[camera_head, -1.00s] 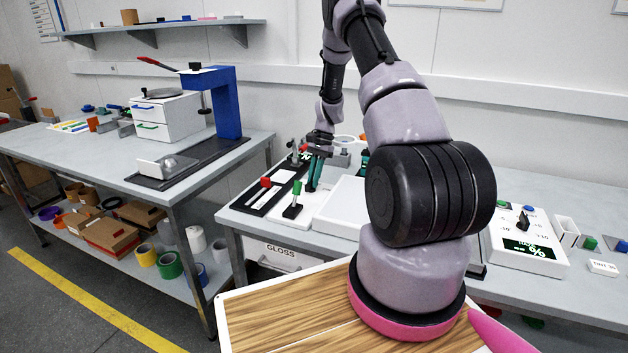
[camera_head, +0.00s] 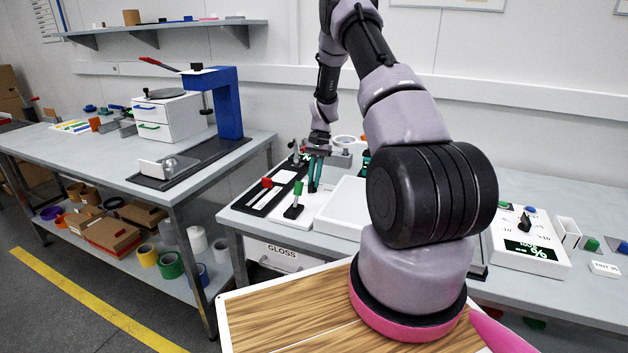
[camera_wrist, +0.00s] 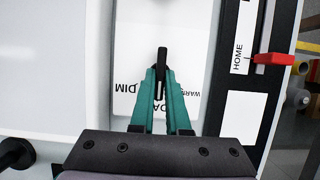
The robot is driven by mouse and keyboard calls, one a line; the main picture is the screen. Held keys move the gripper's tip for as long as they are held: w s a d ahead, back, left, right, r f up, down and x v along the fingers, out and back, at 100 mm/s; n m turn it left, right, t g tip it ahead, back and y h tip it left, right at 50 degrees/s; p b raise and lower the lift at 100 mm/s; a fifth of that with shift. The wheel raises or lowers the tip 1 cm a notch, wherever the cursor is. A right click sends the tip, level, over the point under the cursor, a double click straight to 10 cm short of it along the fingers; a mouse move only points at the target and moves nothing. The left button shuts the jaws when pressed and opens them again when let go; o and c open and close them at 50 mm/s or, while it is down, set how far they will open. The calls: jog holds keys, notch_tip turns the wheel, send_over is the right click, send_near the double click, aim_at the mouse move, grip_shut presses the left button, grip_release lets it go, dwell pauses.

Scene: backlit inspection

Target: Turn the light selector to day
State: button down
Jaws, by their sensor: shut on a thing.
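The light selector (camera_wrist: 162,62) is a black lever-like knob on a white plate (camera_wrist: 185,25), upright in the wrist view. Printed words surround it: DIM at the left, WARM partly seen at the right, and a partly covered word starting DA below, between the fingers. My gripper (camera_wrist: 160,82) has teal fingers shut on the knob, one on each side. In the head view my gripper (camera_head: 315,176) points down over the light bench, and the knob cannot be made out there.
A black strip marked HOME with a red slider (camera_wrist: 272,59) lies close at the right in the wrist view. In the head view a green-topped handle (camera_head: 298,190) stands just in front of the fingers. A white box (camera_head: 343,205) is to their right.

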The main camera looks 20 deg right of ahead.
jog(key=c, duration=0.9)
grip_release()
jog(key=v, duration=1.1)
jog(key=shift+f, duration=0.1)
